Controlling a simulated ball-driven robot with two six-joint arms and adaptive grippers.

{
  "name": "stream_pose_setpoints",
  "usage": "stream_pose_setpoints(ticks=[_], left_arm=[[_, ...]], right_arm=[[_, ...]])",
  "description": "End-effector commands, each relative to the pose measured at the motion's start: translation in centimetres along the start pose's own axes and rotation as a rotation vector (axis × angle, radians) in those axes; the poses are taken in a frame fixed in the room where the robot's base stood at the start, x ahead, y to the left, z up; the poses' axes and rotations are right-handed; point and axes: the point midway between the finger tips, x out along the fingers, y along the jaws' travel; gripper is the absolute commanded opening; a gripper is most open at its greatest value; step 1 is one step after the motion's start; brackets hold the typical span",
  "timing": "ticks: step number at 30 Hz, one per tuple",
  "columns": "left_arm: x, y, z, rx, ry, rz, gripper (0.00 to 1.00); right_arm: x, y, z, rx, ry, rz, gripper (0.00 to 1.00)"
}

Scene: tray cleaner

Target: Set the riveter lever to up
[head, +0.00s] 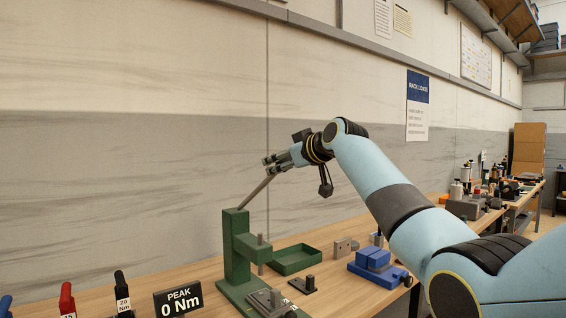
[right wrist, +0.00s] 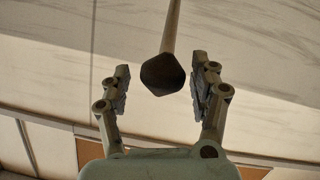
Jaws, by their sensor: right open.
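The riveter (head: 236,250) is a green press standing on the bench. Its grey lever (head: 258,190) slants up and to the right from the top of the green column. My right gripper (head: 267,165) is at the lever's upper end. In the right wrist view the lever's dark end (right wrist: 163,75) lies between the two open fingers of my right gripper (right wrist: 160,85), with a visible gap on the left and a smaller one on the right. Whether a finger touches it is unclear. My left gripper is not in view.
A green tray (head: 294,259) and a blue vise (head: 377,265) stand right of the riveter. A "PEAK 0 Nm" sign (head: 178,299) and red and black-handled tools (head: 67,300) stand at the left. The wall is behind; the air above the bench is clear.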

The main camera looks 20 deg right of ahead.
Motion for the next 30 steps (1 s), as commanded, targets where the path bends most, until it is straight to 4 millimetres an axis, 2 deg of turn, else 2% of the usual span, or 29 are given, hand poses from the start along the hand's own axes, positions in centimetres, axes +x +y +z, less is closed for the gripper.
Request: stream_pose_setpoints(ticks=[6, 10, 24, 30], left_arm=[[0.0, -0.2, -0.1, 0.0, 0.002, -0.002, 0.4], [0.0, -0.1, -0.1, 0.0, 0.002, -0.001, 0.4], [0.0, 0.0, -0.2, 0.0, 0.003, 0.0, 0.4], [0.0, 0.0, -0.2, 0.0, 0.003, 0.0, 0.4]], right_arm=[[-0.1, -0.1, 0.2, 0.001, -0.003, -0.002, 0.62], [-1.1, -0.1, 0.3, 0.001, -0.003, -0.002, 0.62], [-10.2, 0.1, 0.2, -0.001, -0.002, 0.0, 0.62], [-11.8, 0.1, 0.2, 0.001, -0.003, 0.0, 0.62]])
